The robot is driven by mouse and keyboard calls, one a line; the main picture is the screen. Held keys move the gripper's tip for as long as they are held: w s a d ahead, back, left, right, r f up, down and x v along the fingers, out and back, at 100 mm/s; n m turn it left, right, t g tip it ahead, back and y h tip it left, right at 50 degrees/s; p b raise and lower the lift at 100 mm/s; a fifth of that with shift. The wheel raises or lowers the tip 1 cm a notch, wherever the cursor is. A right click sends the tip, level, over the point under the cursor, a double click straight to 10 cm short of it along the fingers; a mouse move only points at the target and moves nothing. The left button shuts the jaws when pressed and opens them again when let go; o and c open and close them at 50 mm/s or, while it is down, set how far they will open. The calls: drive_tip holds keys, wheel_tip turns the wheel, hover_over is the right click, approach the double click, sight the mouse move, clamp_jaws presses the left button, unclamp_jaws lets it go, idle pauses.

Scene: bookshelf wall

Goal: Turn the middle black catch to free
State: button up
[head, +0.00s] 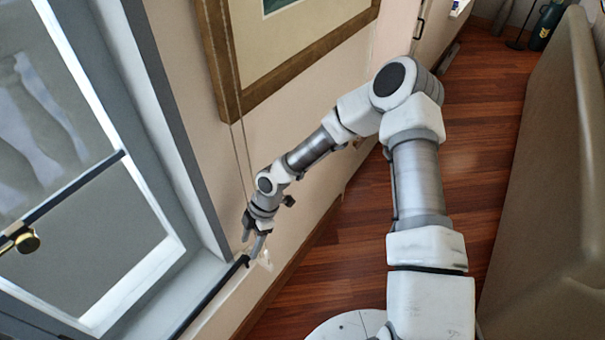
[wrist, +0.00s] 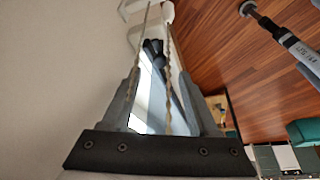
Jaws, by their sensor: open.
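My gripper (head: 252,248) is open and points down beside the wall, close to the end of a dark bar (head: 213,295) along the window sill. In the wrist view its two grey fingers (wrist: 162,75) stand apart. A dark shape (wrist: 154,48) shows between and beyond them; I cannot tell whether it is a catch. No black catch can be clearly picked out in either view, nor whether one is turned. Whether the fingers touch the bar is too small to tell.
A grey-framed window (head: 160,110) with a brass knob (head: 28,242) is at the left. Thin cords (head: 240,150) hang by the framed picture (head: 222,60), near my gripper. A beige sofa-like piece (head: 550,180) stands right. The wooden floor (head: 475,130) between is largely clear.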

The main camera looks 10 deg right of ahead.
drive_tip(key=d+r+m+h, duration=0.1)
drive_tip(key=d+r, duration=0.3)
drive_tip(key=r, duration=0.4)
drive_tip(key=d+r+m+t+h+p, duration=0.1)
drive_tip(key=d+r+m+h, duration=0.1)
drive_tip(key=d+r, duration=0.3)
drive_tip(key=d+r+m+t+h+p, duration=0.1)
drive_tip(key=d+r+m, duration=0.2)
drive_tip(key=r, duration=0.8)
drive_tip(key=shift+s+d+r+h, duration=0.15)
drive_tip(key=shift+d+h, duration=0.15)
drive_tip(key=shift+d, duration=0.6)
drive_tip(key=s+d+r+m+t+h+b, duration=0.1)
drive_tip(key=s+d+r+m+t+b, duration=0.15)
drive_tip(key=s+d+r+m, duration=0.55)
drive_tip(key=s+d+r+m+t+y+p, duration=0.1)
drive_tip(key=s+r+m+t+p, duration=0.1)
drive_tip(key=s+r+m, duration=0.5)
wheel_tip(320, 180, up, 4)
drive_tip(key=shift+s+d+m+t+p, duration=0.25)
drive_tip(key=shift+m+t+p, duration=0.15)
drive_tip(key=shift+m, duration=0.6)
